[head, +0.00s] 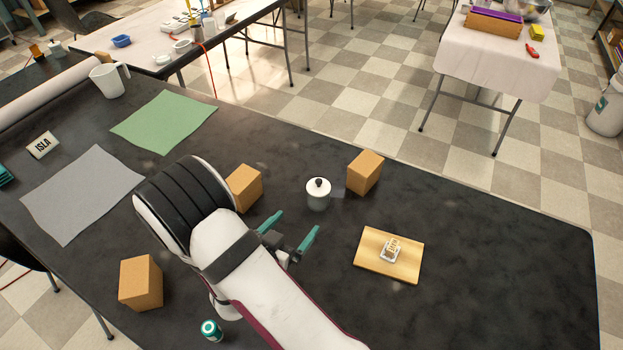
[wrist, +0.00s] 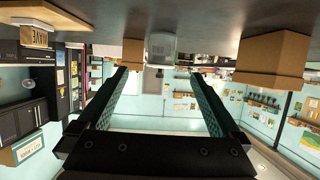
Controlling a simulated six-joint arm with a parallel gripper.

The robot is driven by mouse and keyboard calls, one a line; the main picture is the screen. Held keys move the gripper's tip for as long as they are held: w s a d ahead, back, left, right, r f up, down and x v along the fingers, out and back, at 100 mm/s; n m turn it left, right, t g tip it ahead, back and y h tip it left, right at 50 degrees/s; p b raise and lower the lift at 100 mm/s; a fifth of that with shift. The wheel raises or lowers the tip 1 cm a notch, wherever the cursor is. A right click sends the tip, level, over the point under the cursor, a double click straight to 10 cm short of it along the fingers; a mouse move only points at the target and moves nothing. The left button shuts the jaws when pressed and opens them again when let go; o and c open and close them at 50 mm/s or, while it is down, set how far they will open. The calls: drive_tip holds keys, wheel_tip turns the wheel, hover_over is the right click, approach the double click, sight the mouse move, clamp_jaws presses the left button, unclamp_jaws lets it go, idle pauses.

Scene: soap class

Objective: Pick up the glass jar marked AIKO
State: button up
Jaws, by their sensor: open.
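My gripper (head: 298,221) is open and empty in the head view, its two teal fingers apart above the dark table. In the wrist view my gripper (wrist: 160,73) also shows nothing between its fingers. A small pale lidded jar (head: 318,195) with a dark knob stands upright on the table just beyond the fingertips. A pale, see-through jar shape (wrist: 162,48) appears upside down beyond the fingers in the wrist view. I cannot read the name AIKO on any jar. A jar with a teal-and-white lid (head: 211,330) stands near the front, close to my arm.
Cardboard-brown blocks stand left (head: 245,187) and right (head: 365,172) of the pale jar, and another (head: 141,283) at front left. A wooden board (head: 365,262) holds a small white item (head: 391,249). An ISLA sign (head: 43,145) stands far left. The table's right end is clear.

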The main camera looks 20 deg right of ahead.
sight(314, 199)
drive_tip(key=x, duration=1.5)
drive_tip(key=shift+w+r, duration=0.25)
drive_tip(key=shift+r, duration=0.15)
drive_tip(key=c, duration=1.5)
